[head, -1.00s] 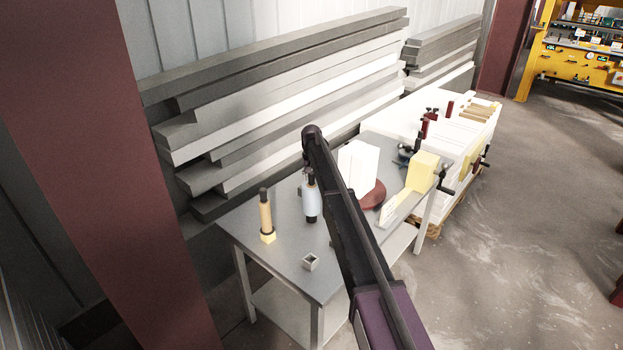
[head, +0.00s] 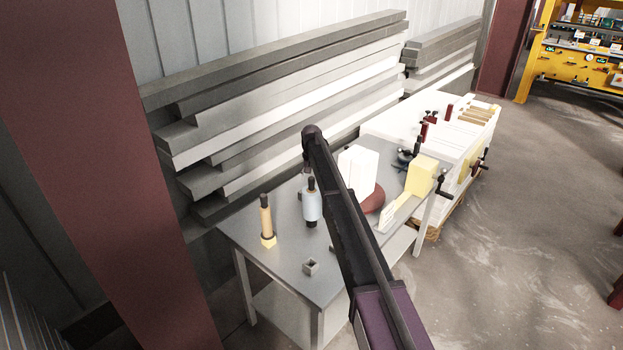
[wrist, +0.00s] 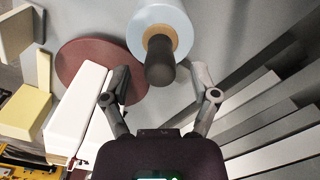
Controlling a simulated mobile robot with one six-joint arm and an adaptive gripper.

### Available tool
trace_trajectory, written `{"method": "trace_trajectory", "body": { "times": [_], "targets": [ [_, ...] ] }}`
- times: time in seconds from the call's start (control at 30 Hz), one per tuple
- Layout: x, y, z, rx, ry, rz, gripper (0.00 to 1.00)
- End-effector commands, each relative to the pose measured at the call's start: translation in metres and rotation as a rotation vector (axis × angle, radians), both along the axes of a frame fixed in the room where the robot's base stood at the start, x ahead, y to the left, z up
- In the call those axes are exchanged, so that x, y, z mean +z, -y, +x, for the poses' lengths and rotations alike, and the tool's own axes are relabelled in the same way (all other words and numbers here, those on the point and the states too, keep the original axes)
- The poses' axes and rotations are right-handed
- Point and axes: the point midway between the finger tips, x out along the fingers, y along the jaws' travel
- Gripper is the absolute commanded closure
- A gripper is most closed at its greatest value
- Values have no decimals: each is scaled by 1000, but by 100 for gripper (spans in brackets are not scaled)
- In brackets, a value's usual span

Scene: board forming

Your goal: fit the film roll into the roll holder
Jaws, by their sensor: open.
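A light-blue roll (head: 312,205) with black ends, which looks like the film roll, stands upright on the grey table (head: 265,275). In the wrist view the same roll (wrist: 150,18) shows end-on, its black handle (wrist: 160,68) pointing towards my gripper. My gripper (wrist: 160,78) is open, its fingers on either side of the handle's end. Nothing is held, and I cannot tell the remaining depth. A small square open-topped grey socket (head: 310,267), perhaps the roll holder, sits near the table's front.
A tan roll (head: 266,215) stands on a yellow base at the table's left. A white block (head: 357,170), a dark red disc (head: 373,200) and a yellow block (head: 421,175) are to the right. Stacked beams (head: 280,100) line the wall behind.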

Motion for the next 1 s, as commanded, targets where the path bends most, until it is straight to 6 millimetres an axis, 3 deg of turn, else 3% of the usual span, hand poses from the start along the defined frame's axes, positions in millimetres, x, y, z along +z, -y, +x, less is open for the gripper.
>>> {"method": "trace_trajectory", "body": {
  "times": [0.03, 0.9, 1.0],
  "targets": [
    [9, 0, 0, 0, 0, 0, 23],
    [82, 0, 1, 0, 0, 0, 23],
    [77, 1, -16, 1, 0, 0, 23]
  ]
}}
